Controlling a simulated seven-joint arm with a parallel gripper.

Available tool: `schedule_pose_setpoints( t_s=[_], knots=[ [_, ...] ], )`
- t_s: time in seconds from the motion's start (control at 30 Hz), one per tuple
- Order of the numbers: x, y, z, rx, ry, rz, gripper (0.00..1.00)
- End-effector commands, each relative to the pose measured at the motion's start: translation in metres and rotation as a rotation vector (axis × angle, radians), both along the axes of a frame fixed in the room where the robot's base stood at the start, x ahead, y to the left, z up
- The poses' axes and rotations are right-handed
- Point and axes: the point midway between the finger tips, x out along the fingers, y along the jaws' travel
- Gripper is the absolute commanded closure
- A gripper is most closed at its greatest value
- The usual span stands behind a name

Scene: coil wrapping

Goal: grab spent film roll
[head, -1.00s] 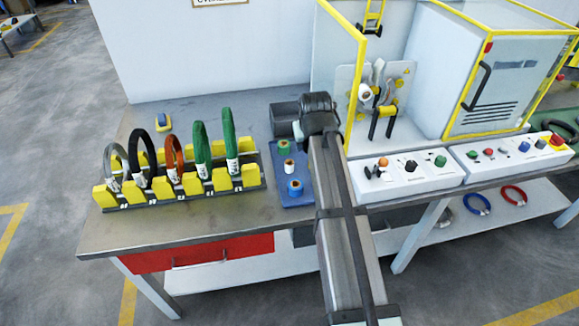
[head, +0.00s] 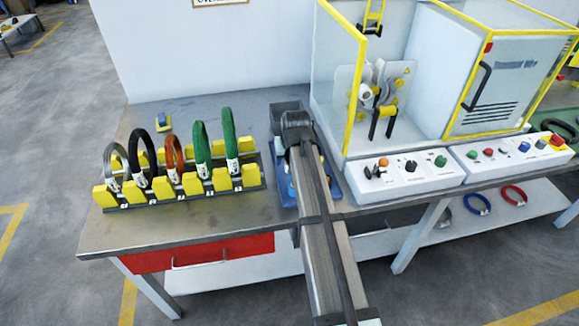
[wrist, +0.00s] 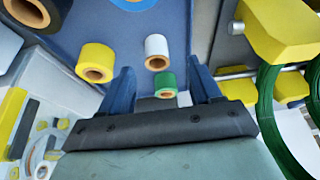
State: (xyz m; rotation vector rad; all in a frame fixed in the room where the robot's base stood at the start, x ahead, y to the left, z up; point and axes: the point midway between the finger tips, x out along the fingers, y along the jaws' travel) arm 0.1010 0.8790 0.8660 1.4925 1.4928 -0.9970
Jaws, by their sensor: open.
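A white roll with a brown core (head: 366,92) is mounted on the machine's upright plate in the head view. In the wrist view, a white film roll (wrist: 157,48), a green roll (wrist: 167,80), a yellow roll (wrist: 96,62) and a blue roll (wrist: 133,4) stand on the blue tray (wrist: 190,20). I cannot tell which roll is spent. My gripper (wrist: 163,70) is open and empty above the tray, its fingers framing the green and white rolls from above. In the head view my arm hides most of the tray's rolls.
A yellow-and-grey rack (head: 180,195) holding several upright coils stands left of the tray. A clear guard with a yellow frame (head: 355,90) and a control box (head: 405,178) stand close on the right.

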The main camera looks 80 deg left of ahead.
Motion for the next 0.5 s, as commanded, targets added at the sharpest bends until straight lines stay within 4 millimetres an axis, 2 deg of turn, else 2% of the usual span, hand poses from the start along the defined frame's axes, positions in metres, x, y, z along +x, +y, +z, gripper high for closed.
schedule_pose_setpoints(
  t_s=[0.5],
  knots=[
    [0.004,0.021,-0.046,0.000,0.000,0.000,0.37]
  ],
)
